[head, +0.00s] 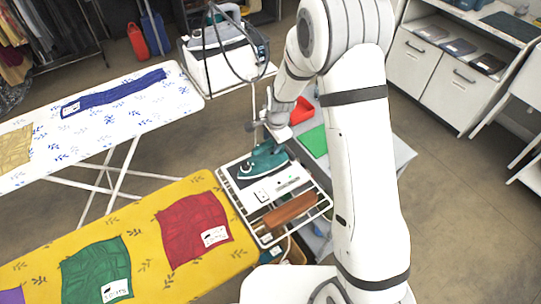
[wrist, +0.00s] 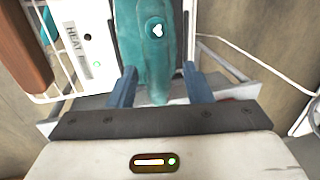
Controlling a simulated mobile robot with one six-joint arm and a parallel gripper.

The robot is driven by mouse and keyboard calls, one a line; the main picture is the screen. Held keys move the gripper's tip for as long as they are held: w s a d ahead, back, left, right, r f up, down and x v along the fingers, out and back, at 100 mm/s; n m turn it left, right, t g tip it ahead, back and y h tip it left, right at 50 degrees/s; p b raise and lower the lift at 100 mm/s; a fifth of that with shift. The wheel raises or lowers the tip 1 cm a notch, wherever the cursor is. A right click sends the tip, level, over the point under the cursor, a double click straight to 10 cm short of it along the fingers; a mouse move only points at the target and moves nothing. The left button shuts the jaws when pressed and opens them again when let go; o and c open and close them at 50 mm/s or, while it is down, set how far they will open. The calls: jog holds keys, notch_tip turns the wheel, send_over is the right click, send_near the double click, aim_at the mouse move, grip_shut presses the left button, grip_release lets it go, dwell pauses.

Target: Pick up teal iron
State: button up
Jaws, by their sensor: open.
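The teal iron (head: 264,160) sits on a dark rest plate at the far end of a white wire rack (head: 246,212). In the wrist view the teal iron (wrist: 148,50) runs up between the two blue fingers of my gripper (wrist: 157,85). The fingers stand apart on either side of its body, with a gap visible on the right side. In the head view my gripper (head: 268,128) is just above the iron, partly hidden by my arm. The iron's underside is hidden.
A brown wooden piece (head: 291,210) lies on the rack. A yellow ironing board (head: 130,240) with folded cloths is at the left, and a white board (head: 100,115) lies behind it. A steam station (head: 222,55) with a cord stands at the back.

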jog(key=shift+w+f, duration=0.1)
jog(key=shift+f, duration=0.5)
jog(key=shift+c, duration=0.3)
grip_shut()
